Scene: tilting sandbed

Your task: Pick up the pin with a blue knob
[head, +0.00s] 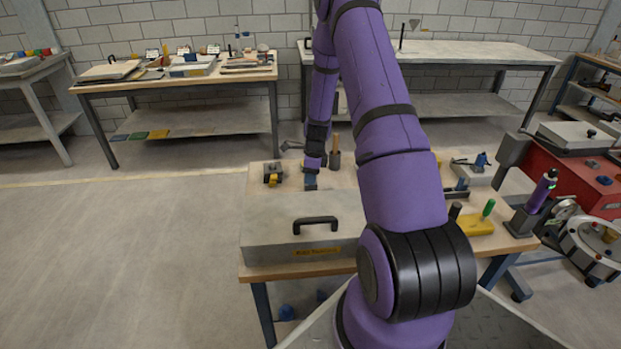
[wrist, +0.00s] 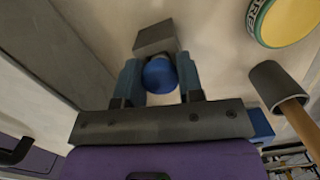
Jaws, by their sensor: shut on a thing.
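The blue knob (wrist: 159,75) of the pin shows in the wrist view, between the two fingers of my gripper (wrist: 160,82). My gripper is shut on it, one finger on each side. A grey block (wrist: 155,38) lies just beyond the knob; I cannot tell whether the pin is seated in it or clear of it. The pin's shaft is hidden. In the head view my gripper (head: 311,184) is low over the wooden table, behind the grey box, and the knob cannot be made out there.
A grey box (head: 270,234) with a black handle (head: 315,222) fills the table's front left. A grey cup or head with a wooden handle (wrist: 294,122) is right of my gripper. A yellow block (head: 478,226) with a green peg (head: 488,208) sits at the table's right.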

